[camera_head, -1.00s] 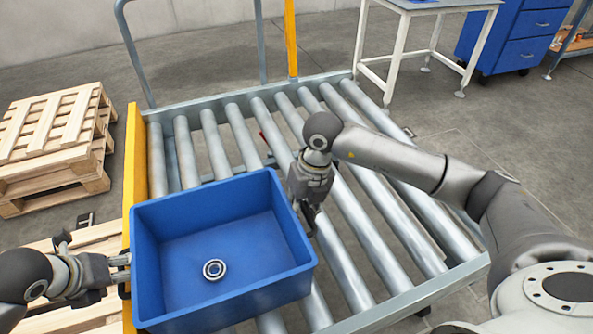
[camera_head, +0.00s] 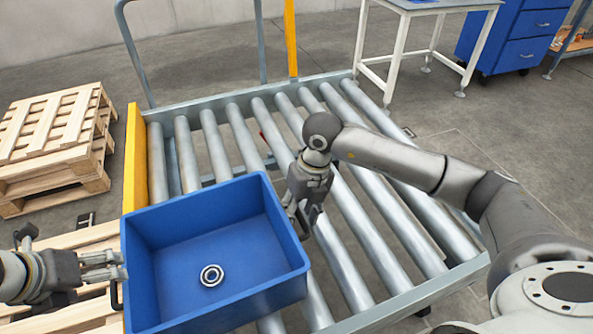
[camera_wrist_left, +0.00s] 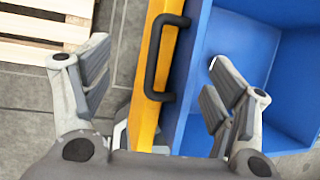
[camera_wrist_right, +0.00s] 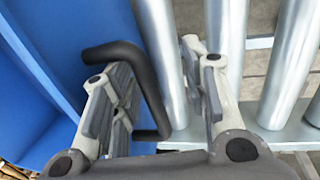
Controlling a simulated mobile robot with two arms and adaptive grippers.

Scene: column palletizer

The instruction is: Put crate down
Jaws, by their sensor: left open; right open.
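The blue crate (camera_head: 215,312) sits at the left end of the roller conveyor, over its yellow side rail. A metal ring like a bearing (camera_head: 211,275) lies on its floor. My left gripper (camera_head: 122,266) is open at the crate's left side. In the left wrist view the crate's black handle (camera_wrist_left: 165,57) lies between and beyond the open fingers (camera_wrist_left: 160,85). My right gripper (camera_head: 305,215) is open at the crate's right side. In the right wrist view a black handle (camera_wrist_right: 150,85) passes behind the left finger of the open gripper (camera_wrist_right: 160,75); contact is unclear.
The rollers (camera_head: 340,210) right of the crate are bare. A yellow rail (camera_head: 136,160) edges the conveyor on the left. Stacked wooden pallets (camera_head: 60,140) stand at the left, with another pallet (camera_head: 70,245) beside the crate. A white-legged table (camera_head: 400,50) stands behind.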

